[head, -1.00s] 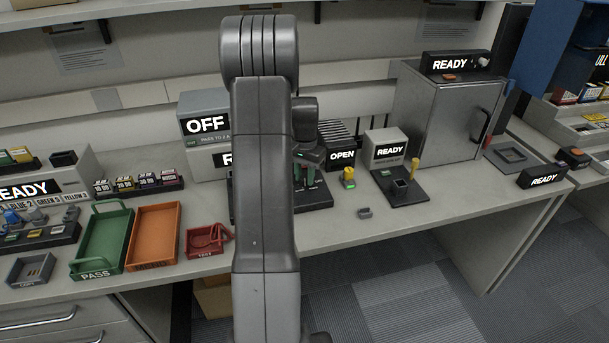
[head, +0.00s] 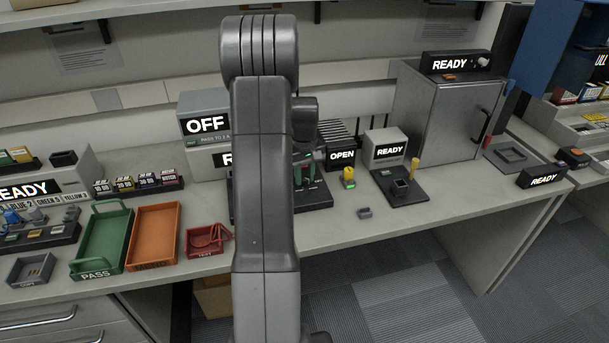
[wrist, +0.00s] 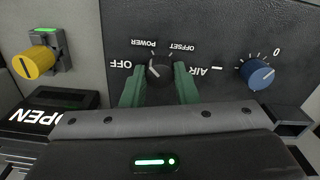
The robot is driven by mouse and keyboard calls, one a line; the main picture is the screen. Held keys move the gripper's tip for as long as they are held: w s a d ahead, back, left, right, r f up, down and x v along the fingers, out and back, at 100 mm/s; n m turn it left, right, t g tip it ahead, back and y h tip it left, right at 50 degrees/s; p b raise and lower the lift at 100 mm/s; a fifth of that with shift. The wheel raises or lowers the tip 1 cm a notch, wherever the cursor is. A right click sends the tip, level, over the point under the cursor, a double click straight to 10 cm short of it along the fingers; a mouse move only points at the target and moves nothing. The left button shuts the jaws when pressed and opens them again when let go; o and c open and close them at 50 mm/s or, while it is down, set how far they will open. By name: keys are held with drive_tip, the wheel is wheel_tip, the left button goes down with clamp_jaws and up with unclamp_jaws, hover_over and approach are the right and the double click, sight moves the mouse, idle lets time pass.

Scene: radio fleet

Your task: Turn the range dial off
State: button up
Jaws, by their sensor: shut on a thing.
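The range dial (wrist: 160,70) is a black knob on a dark panel in the wrist view. OFF is printed to its left, POWER and OFFSET above, and AIR to its right. A light mark shows on the knob's left side. My gripper (wrist: 159,84) is shut on this knob, with one green finger on each side. In the head view my arm hides the dial and most of the gripper. A lit display (head: 205,125) behind my arm reads OFF.
A blue knob (wrist: 257,74) is close on the right of the dial, and a yellow knob (wrist: 33,62) stands to the left. An orange tray (head: 153,236) and a green PASS tray (head: 105,240) lie left of my arm. The bench front right of centre is mostly clear.

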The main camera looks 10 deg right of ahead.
sight(305, 177)
drive_tip(key=n, duration=0.4)
drive_tip(key=shift+n, duration=0.3)
drive_tip(key=n, duration=0.4)
drive_tip(key=shift+n, duration=0.3)
drive_tip(key=o, duration=1)
wheel_tip(305, 177, up, 14)
drive_tip(key=shift+f, duration=0.2)
